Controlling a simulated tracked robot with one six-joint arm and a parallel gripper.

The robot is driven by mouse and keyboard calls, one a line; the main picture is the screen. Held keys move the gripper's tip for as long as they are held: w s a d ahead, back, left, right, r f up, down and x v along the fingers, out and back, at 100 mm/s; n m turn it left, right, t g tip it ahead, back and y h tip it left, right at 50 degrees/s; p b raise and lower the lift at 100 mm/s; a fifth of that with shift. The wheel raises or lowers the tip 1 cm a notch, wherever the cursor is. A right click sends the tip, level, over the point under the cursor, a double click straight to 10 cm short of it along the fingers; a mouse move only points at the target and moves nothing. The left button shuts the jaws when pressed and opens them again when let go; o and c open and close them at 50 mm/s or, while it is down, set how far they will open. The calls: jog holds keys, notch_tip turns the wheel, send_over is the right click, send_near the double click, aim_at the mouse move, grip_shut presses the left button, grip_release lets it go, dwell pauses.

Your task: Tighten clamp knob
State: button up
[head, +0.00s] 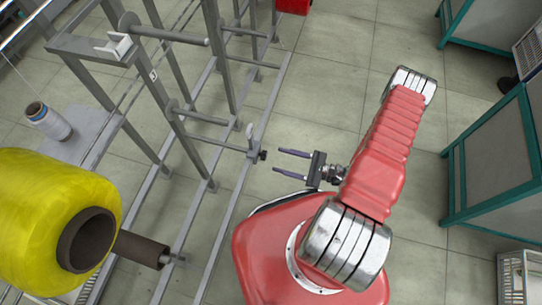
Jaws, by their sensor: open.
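A small black knob (263,156) sits on the lower right rail of the grey metal frame, beside a light bracket (250,138); it looks like the clamp knob. My gripper (274,162) points left at it with two dark, slender fingers. The fingers are apart and hold nothing. The knob appears just beyond the fingertips, nearer the upper finger. I cannot tell from this view whether a fingertip touches it or how the heights compare.
A large yellow yarn bobbin (40,215) on a dark core is at the lower left. A white spool (48,121) stands on a grey shelf (85,135). The grey creel frame (172,100) fills the left. Teal-framed cabinets (495,160) stand right; tiled floor (320,75) is clear behind.

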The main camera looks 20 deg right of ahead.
aim_at(266, 156)
jog(key=shift+x, duration=2.75)
jog(key=shift+c, duration=0.6)
jog(key=c, duration=0.9)
jog(key=shift+d, duration=0.2)
jog(key=shift+a, duration=0.15)
